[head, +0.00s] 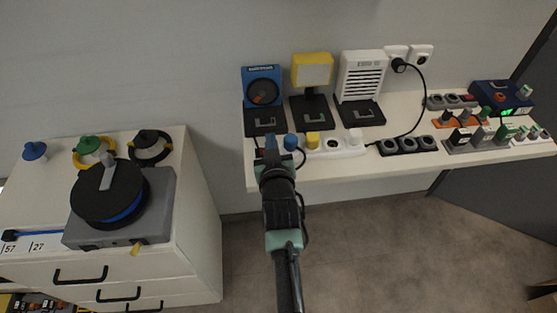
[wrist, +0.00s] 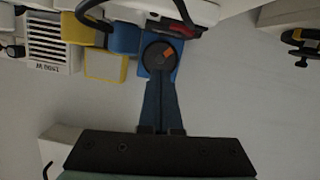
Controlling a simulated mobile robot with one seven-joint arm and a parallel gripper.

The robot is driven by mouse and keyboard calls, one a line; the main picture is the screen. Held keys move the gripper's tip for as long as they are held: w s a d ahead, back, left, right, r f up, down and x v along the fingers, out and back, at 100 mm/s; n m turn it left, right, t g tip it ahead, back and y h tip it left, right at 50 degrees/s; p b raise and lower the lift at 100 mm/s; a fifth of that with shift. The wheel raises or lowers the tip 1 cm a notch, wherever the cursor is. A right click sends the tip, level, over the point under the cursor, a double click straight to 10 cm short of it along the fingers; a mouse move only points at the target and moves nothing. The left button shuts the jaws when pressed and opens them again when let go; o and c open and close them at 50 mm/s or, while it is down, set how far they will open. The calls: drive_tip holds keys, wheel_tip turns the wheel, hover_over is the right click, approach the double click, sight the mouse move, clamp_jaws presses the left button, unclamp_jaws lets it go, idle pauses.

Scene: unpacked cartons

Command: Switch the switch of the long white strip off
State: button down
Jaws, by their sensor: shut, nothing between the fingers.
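The long white strip (head: 333,151) lies along the front of the shelf. A blue, a yellow and a white plug sit in it, with an empty socket between the yellow and white ones. My gripper (head: 269,150) is shut and empty at the strip's left end, which it partly hides in the head view. In the wrist view the strip (wrist: 205,12) crosses the top, with a dark red switch (wrist: 181,30) on it. The shut fingers (wrist: 161,80) point up towards it, apart from it in the picture. I cannot tell the switch's position or any contact.
Behind the strip stand a blue timer-like device (head: 262,86), a yellow lamp (head: 312,70) and a white heater (head: 361,75). A black strip (head: 406,145) lies to the right. A cable reel (head: 110,195) stands on the drawer cabinet (head: 205,215) at left.

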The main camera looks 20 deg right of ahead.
drive_tip(key=v, duration=0.9)
drive_tip(key=shift+s, duration=0.4)
drive_tip(key=shift+d, duration=0.1)
drive_tip(key=w+a+r+n+t+y+p, duration=0.1)
drive_tip(key=w+a+r+t+p, duration=0.2)
drive_tip(key=r, duration=1.4)
drive_tip(key=a+r+t+p, duration=0.25)
drive_tip(key=a+r, duration=0.25)
drive_tip(key=r, duration=1.2)
drive_tip(key=s+a+r+t+y+p, duration=0.1)
drive_tip(key=s+r, duration=0.3)
drive_tip(key=r, duration=0.5)
drive_tip(key=s+a+r+t+y+p, duration=0.1)
drive_tip(key=s+a+r+t, duration=0.3)
drive_tip(key=r, duration=0.5)
drive_tip(key=s+a+r+n+t+y+p, duration=0.1)
drive_tip(key=s+a+r+t, duration=0.1)
drive_tip(key=s+r, duration=0.4)
wheel_tip(320, 180, up, 4)
drive_tip(key=shift+a+f+y, duration=0.15)
drive_tip(key=shift+a+y, duration=0.25)
drive_tip(key=shift+a, duration=0.15)
